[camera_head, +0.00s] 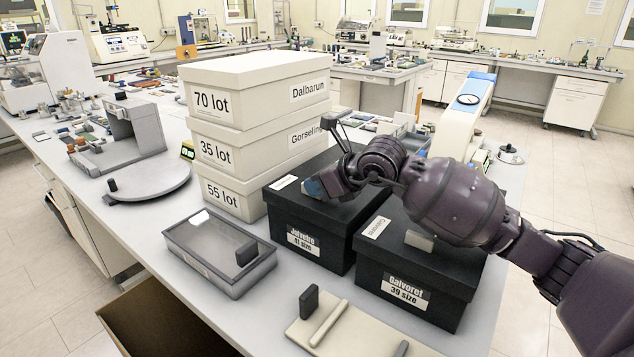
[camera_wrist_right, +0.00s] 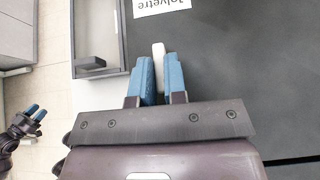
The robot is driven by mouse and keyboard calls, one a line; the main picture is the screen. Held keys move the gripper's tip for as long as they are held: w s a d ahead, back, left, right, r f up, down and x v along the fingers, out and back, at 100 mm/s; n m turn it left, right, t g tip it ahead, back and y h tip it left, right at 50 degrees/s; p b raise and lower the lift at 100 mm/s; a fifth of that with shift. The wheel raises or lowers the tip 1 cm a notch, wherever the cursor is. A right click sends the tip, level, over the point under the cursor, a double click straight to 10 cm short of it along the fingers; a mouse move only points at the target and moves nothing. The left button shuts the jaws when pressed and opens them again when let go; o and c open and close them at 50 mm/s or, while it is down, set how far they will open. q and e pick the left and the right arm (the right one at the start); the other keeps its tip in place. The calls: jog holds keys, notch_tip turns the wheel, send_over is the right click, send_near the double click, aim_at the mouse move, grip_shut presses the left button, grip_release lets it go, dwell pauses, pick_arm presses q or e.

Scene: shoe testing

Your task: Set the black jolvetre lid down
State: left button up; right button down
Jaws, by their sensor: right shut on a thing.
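The black Jolvetre lid (camera_head: 336,209) is level over the black Jolvetre box (camera_head: 311,258), at or very near its rim; I see no clear gap. My right gripper (camera_head: 316,187) is over the lid's left side. In the right wrist view, its blue fingertips (camera_wrist_right: 160,72) are shut on a pale tab (camera_wrist_right: 158,53) of the lid, whose dark top (camera_wrist_right: 240,60) and Jolvetre label (camera_wrist_right: 161,5) show. The tab is hidden by the fingers in the head view. My left gripper (camera_wrist_right: 34,110) shows small at the left of the right wrist view, away from the lid; its opening is unclear.
The black Galvoret box (camera_head: 405,296) stands close on the right. White stacked boxes (camera_head: 219,151) stand behind left. A grey tray (camera_head: 188,259) with a clear top lies left of the Jolvetre box. A cream board (camera_head: 365,338) lies in front. An open carton (camera_head: 150,325) is below the table.

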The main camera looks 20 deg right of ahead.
pick_arm(q)
jog(key=shift+s+f, duration=0.15)
jog(key=shift+f, duration=0.3)
pick_arm(e)
jog(key=shift+f, duration=0.8)
